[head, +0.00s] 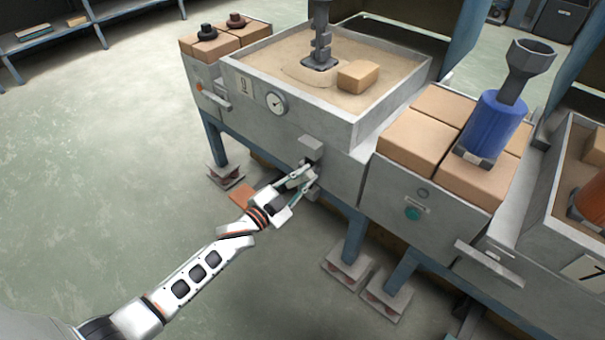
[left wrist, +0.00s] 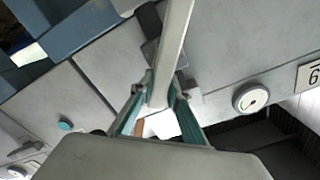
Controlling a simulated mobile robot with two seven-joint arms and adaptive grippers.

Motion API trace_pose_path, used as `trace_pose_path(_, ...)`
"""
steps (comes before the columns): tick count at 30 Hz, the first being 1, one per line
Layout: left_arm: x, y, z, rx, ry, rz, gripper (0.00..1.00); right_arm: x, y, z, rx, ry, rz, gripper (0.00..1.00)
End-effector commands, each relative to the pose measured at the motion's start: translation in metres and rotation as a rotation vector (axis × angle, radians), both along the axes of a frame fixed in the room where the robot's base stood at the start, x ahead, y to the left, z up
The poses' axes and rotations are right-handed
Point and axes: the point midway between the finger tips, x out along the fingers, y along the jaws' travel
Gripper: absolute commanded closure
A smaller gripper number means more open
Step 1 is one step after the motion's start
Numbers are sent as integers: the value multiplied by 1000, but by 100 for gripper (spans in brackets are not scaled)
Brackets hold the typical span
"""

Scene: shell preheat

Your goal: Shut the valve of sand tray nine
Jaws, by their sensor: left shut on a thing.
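A grey sand tray (head: 322,123) filled with sand stands on blue legs. Its small number plate (head: 242,84) is hard to read in the head view; in the left wrist view the plate (left wrist: 314,76) looks like an underlined nine seen upside down. A valve (head: 311,147) sits low on the tray's front wall. My left gripper (head: 298,179) is at this valve, shut on its pale lever (left wrist: 174,48). The teal fingers (left wrist: 162,95) lie on both sides of the lever. The gripper hides part of the lever in the head view. My right gripper is not in view.
A round gauge (head: 277,103) is on the tray front. A brick box (head: 415,180) with a teal knob (head: 412,213) stands to the right, beside a tray marked 7 (head: 592,268). Another brick-topped box (head: 208,75) is left. The floor (head: 110,150) at left is clear.

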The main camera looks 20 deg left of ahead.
Motion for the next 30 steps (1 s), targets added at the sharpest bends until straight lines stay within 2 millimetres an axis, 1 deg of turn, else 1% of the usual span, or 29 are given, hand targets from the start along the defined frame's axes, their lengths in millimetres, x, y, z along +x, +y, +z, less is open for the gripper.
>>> trace_pose_path(1, -1, -1, -3, 40, -12, 0, 100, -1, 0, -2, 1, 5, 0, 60)
trace_pose_path(8, -4, -6, -11, 246, -85, -1, 100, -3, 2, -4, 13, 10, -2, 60)
trace_pose_path(18, -6, -11, -23, 544, -190, -2, 100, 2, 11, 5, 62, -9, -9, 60)
trace_pose_path(23, -6, -12, -27, 663, -234, -2, 100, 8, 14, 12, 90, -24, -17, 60)
trace_pose_path(30, -6, -12, -30, 794, -283, -1, 100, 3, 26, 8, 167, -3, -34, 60)
